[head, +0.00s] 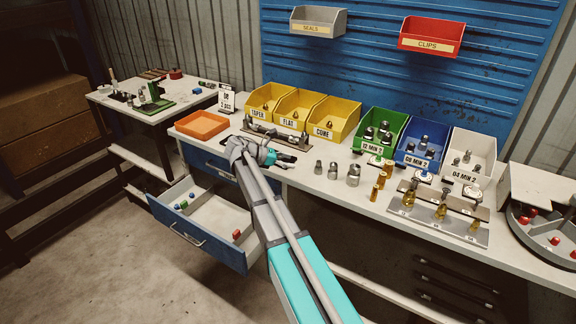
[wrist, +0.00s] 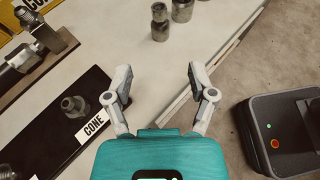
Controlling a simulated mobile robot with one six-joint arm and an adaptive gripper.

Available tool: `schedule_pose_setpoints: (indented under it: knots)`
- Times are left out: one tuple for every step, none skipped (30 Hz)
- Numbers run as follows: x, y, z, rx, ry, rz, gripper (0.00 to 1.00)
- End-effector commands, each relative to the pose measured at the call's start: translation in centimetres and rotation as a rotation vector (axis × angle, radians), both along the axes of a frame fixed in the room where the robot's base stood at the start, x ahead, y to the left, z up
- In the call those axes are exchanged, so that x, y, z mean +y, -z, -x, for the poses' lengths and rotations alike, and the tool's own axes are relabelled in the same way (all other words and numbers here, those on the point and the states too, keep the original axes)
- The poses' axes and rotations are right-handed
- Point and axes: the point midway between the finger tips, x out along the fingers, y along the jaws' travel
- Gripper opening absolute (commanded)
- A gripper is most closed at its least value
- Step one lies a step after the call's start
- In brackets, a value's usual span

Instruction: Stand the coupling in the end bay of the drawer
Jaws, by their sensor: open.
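The blue drawer (head: 205,257) under the bench is pulled open. In the wrist view a coupling (wrist: 160,22) stands ahead of the fingers. I cannot tell which coupling the task means. My gripper (head: 290,160) is over the bench's front edge, left of the couplings. Its fingers (wrist: 160,85) are apart with nothing between them.
A dark strip with a CONE label (wrist: 93,124) and a fitting (wrist: 74,105) lies left of my gripper. Yellow bins (head: 330,122) stand behind. Brass fittings (head: 378,188) and a metal rack (head: 430,225) are to the right. An orange tray (head: 202,124) sits left.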

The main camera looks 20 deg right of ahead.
Motion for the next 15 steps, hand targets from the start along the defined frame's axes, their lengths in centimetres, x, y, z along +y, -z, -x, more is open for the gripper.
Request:
schedule_pose_setpoints:
  knots:
    - [0.0, 0.0, 0.1, -0.003, 0.001, -0.002, 0.72]
    - [0.0, 0.1, 0.2, -0.006, 0.002, -0.004, 0.72]
    - [0.0, 0.2, 0.4, -0.013, 0.005, -0.009, 0.72]
    - [0.0, 0.3, 0.6, -0.021, 0.008, -0.016, 0.72]
    - [0.1, 0.5, 0.8, -0.032, 0.012, -0.024, 0.72]
    - [0.1, 0.7, 1.2, -0.049, 0.018, -0.037, 0.72]
    - [0.1, 1.0, 1.6, -0.068, 0.025, -0.050, 0.72]
    - [0.2, 1.3, 2.1, -0.087, 0.033, -0.066, 0.72]
    - [0.3, 1.7, 2.7, -0.117, 0.047, -0.089, 0.72]
    - [0.4, 2.1, 3.3, -0.144, 0.059, -0.108, 0.72]
    - [0.5, 2.5, 3.9, -0.172, 0.074, -0.130, 0.72]
    - [0.8, 3.1, 4.8, -0.214, 0.098, -0.163, 0.72]
    - [0.9, 3.6, 5.5, -0.247, 0.118, -0.189, 0.72]
    - [1.1, 4.0, 6.3, -0.281, 0.140, -0.216, 0.72]
    - [1.5, 4.7, 7.3, -0.329, 0.173, -0.255, 0.72]
